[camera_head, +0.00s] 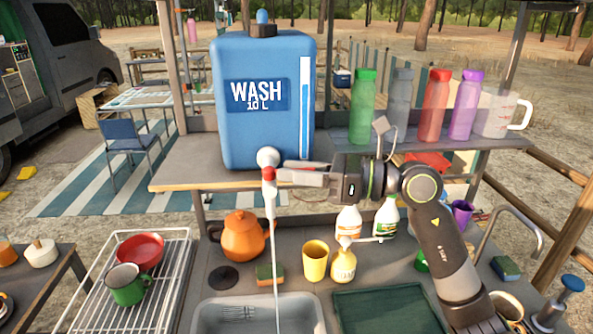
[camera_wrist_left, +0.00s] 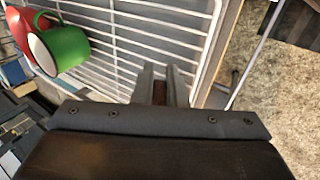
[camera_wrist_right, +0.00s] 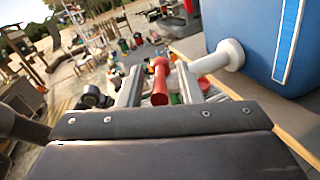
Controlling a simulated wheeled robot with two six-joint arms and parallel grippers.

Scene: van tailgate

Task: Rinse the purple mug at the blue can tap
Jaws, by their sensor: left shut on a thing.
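The purple mug (camera_head: 462,209) is at the right back of the counter, partly hidden by my right arm. The blue can (camera_head: 232,130) stands on the shelf, with its white tap (camera_head: 268,157) in front. A thin stream of water (camera_head: 274,240) falls from the tap into the sink. My right gripper (camera_head: 281,174) is at the tap. In the right wrist view its fingers stand apart on both sides of the red tap part (camera_wrist_right: 160,82), with gaps. My left gripper (camera_wrist_left: 161,85) shows only in its wrist view, by the rack edge, shut on a small brown thing I cannot identify.
A wire dish rack (camera_head: 185,262) at the left holds a green mug (camera_head: 127,285) and a red bowl (camera_head: 140,250). An orange teapot (camera_head: 240,238), sponge (camera_head: 268,273), yellow cup (camera_head: 315,262) and soap bottle (camera_head: 343,267) stand behind the sink (camera_head: 215,318). Bottles line the shelf.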

